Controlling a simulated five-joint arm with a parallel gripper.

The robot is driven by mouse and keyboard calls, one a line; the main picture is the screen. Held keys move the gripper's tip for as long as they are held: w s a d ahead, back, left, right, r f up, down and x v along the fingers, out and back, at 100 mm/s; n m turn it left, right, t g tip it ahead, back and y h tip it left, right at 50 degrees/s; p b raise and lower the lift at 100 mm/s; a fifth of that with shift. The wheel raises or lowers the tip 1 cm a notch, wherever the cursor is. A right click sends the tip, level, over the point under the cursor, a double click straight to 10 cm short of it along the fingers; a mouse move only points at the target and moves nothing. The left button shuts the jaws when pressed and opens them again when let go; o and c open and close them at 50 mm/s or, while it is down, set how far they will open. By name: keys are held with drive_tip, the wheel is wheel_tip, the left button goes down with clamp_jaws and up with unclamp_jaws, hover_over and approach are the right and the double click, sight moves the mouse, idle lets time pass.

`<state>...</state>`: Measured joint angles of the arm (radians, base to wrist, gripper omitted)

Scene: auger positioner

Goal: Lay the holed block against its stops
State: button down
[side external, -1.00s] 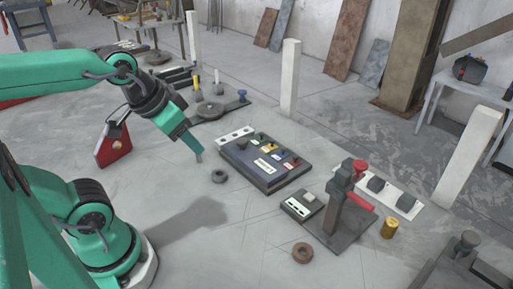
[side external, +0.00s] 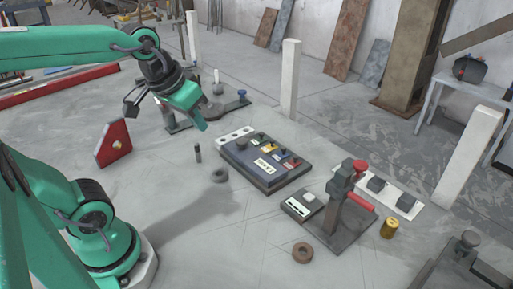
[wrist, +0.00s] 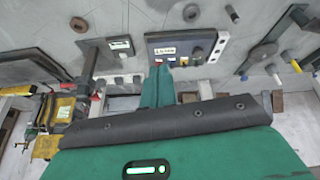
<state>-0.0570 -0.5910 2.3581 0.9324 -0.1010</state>
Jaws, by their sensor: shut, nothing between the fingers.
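The clearest holed piece is a pale grey bar (side external: 235,136) with several dark holes, lying flat at the left end of a dark control panel (side external: 265,163). I cannot tell whether it touches the panel, and I cannot make out which parts are its stops. My gripper (side external: 203,127) is shut and empty, held above the floor to the left of the bar. In the wrist view my gripper (wrist: 165,66) is closed, its tip overlapping the lower edge of the panel (wrist: 160,50). A pale bar (wrist: 221,46) shows right of the panel there.
A dark ring (side external: 219,175) and a small dark peg (side external: 198,153) are in front of the bar. A clamp with red handles (side external: 355,185), a brown ring (side external: 302,253) and a brass cylinder (side external: 389,228) stand to the right. A red wedge (side external: 113,143) stands left. White posts (side external: 290,78) rise behind.

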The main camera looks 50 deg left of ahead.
drive_tip(key=w+a+f+n+g, duration=0.1)
drive_tip(key=w+a+n+g, duration=0.2)
drive_tip(key=w+a+n, duration=0.95)
drive_tip(key=w+a+f+n+g, duration=0.1)
drive_tip(key=w+a+f+n, duration=0.1)
drive_tip(key=w+a+f, duration=0.4)
drive_tip(key=w+a+f+n+g, duration=0.1)
drive_tip(key=w+a+f, duration=0.5)
drive_tip(key=a+f, duration=0.3)
drive_tip(key=a, duration=0.3)
drive_tip(key=shift+n, duration=0.35)
drive_tip(key=shift+w+f, duration=0.1)
